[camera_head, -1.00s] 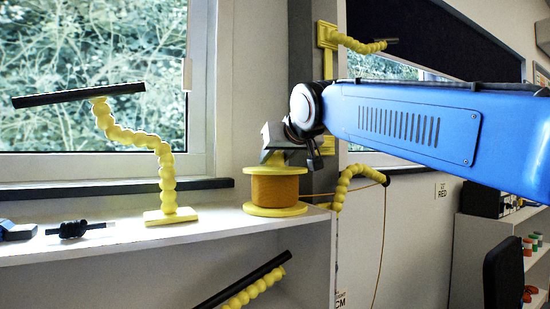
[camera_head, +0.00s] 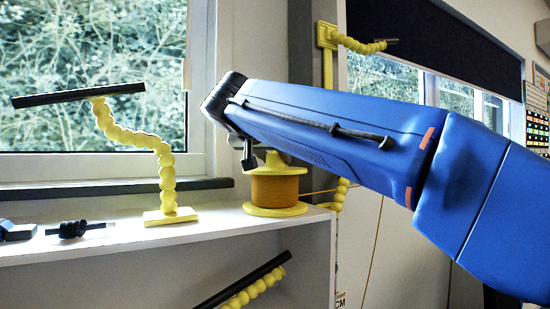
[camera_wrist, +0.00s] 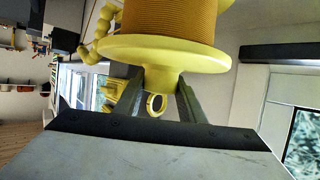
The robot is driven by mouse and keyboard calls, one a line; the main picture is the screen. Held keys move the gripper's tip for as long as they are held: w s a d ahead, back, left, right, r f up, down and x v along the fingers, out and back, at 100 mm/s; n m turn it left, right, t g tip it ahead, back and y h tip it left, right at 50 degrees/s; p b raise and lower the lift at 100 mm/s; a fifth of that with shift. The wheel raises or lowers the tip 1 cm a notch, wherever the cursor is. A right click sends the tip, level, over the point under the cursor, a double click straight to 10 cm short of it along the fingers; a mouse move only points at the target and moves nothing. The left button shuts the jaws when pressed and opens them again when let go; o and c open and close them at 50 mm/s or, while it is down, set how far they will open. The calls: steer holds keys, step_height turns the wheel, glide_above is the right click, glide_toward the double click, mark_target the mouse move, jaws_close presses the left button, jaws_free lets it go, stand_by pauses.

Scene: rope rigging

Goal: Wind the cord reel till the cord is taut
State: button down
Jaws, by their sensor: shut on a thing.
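The cord reel (camera_head: 275,186) stands on the white shelf, a yellow spool wound with orange cord. In the wrist view the reel (camera_wrist: 168,20) appears upside down, with its wide yellow flange and narrow neck toward me. My gripper (camera_wrist: 158,82) is shut on the yellow neck, one grey finger on each side. In the head view my gripper (camera_head: 252,158) is at the reel's top, partly hidden by my blue arm. The cord (camera_head: 320,191) leaves the reel to the right. Another stretch hangs down the wall (camera_head: 375,250) and looks slightly curved. Part of its run is hidden by my arm.
A yellow jointed stand with a black bar (camera_head: 165,160) stands left of the reel. A black knotted piece (camera_head: 75,229) lies farther left on the shelf (camera_head: 120,240). A yellow wall bracket (camera_head: 328,65) rises behind my arm. The window is behind the shelf.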

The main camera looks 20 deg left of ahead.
steer(key=shift+m+h, duration=0.8)
steer(key=shift+h, duration=0.1)
steer(key=c, duration=1.2)
jaws_free()
steer(key=shift+o, duration=0.2)
steer(key=shift+s, duration=0.1)
steer(key=v, duration=1.7)
steer(key=shift+a+r, duration=0.15)
steer(key=shift+a, duration=0.15)
